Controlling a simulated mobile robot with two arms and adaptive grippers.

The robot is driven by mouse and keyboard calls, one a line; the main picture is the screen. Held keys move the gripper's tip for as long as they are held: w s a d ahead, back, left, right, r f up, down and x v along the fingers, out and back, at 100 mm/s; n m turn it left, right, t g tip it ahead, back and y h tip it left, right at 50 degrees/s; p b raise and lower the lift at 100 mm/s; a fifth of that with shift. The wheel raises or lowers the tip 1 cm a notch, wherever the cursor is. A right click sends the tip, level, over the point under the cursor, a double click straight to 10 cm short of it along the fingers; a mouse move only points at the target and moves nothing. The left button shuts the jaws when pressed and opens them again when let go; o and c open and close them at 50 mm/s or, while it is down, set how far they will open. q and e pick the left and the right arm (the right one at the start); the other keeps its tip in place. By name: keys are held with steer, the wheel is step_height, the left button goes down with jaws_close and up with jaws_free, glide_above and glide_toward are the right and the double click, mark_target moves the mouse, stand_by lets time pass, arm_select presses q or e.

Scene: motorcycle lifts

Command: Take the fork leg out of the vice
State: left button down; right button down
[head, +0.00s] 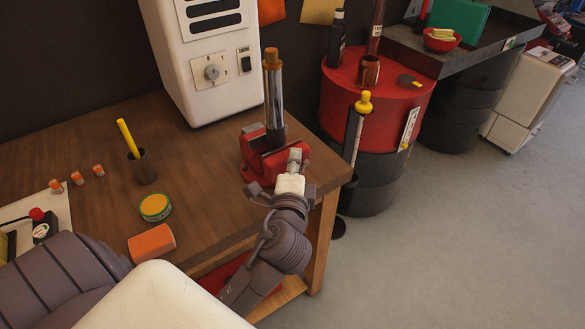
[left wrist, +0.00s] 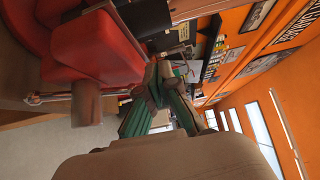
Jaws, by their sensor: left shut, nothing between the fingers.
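The fork leg (head: 274,95) stands upright in the red vice (head: 256,157), with a bright tube, a dark lower part and an orange-brown top. The vice sits at the right end of the wooden bench. My left gripper (head: 295,158) is shut and empty at the front right of the vice, below the fork leg and apart from it. Whether it touches the vice I cannot tell. The left wrist view shows the red vice (left wrist: 95,48) close by on the left. My right gripper is in neither view.
The wooden bench (head: 200,175) carries a pot with a yellow stick (head: 145,168), a green-yellow tin (head: 155,207) and an orange block (head: 152,243). A white machine (head: 215,90) stands behind the vice. A red-topped drum (head: 385,95) stands right of the bench. Grey floor is clear further right.

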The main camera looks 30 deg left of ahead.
mark_target(280, 138)
arm_select(q)
steer(key=a, duration=0.1)
steer(key=w+a+p, duration=0.1)
steer(key=a, duration=0.1)
steer(key=shift+w+a+r, duration=0.1)
steer(key=shift+w+a, duration=0.15)
steer(key=shift+w, duration=0.1)
steer(key=shift+w+a, duration=0.1)
steer(key=shift+a, duration=0.35)
steer(key=shift+w+a+p, duration=0.2)
steer(key=shift+a+p, duration=0.3)
steer(key=shift+a, duration=0.2)
